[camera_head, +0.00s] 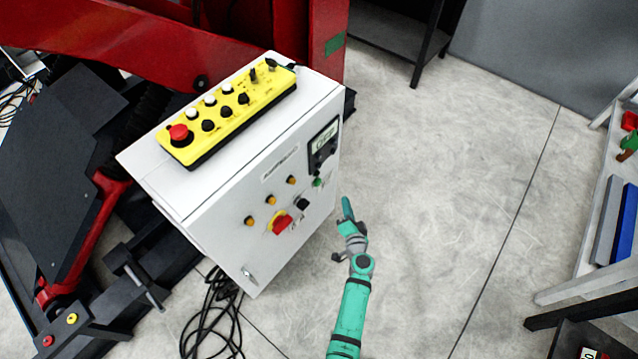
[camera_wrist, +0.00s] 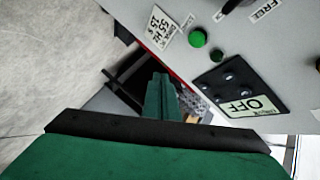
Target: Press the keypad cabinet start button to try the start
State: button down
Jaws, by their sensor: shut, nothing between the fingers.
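The white cabinet (camera_head: 240,205) stands left of centre in the head view. Its front carries a keypad (camera_head: 323,146) with a small display. A green button (camera_head: 317,182) sits just below the keypad. In the wrist view the green button (camera_wrist: 198,38) is at the upper right, with a smaller dark button (camera_wrist: 216,54) beside it. The keypad (camera_wrist: 238,88) there appears upside down and its display reads OFF. My gripper (camera_head: 347,207) is shut and empty, off the cabinet's right side near the green button. Its closed fingers (camera_wrist: 159,95) show apart from the button in the wrist view.
A yellow pendant (camera_head: 227,112) with a red mushroom button lies on the cabinet top. A red-yellow rotary switch (camera_head: 281,222), a black knob (camera_head: 303,203) and orange lamps are on the front. Cables (camera_head: 210,318) lie below. The floor (camera_head: 450,190) to the right is clear.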

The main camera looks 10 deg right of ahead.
jog(key=w+a, duration=0.5)
jog(key=w, duration=0.2)
jog(key=shift+a, duration=0.2)
dwell(2.3)
jog(key=shift+w+a, duration=0.3)
jog(key=shift+w+a, duration=0.25)
jog(key=shift+w, duration=0.15)
dwell(0.9)
jog(key=shift+s, duration=0.1)
jog(key=shift+s+d, duration=0.55)
jog(key=shift+s, duration=0.1)
jog(key=shift+s+d, duration=0.8)
jog(key=shift+s, duration=0.2)
jog(key=shift+s+d, duration=0.75)
jog(key=shift+s, duration=0.2)
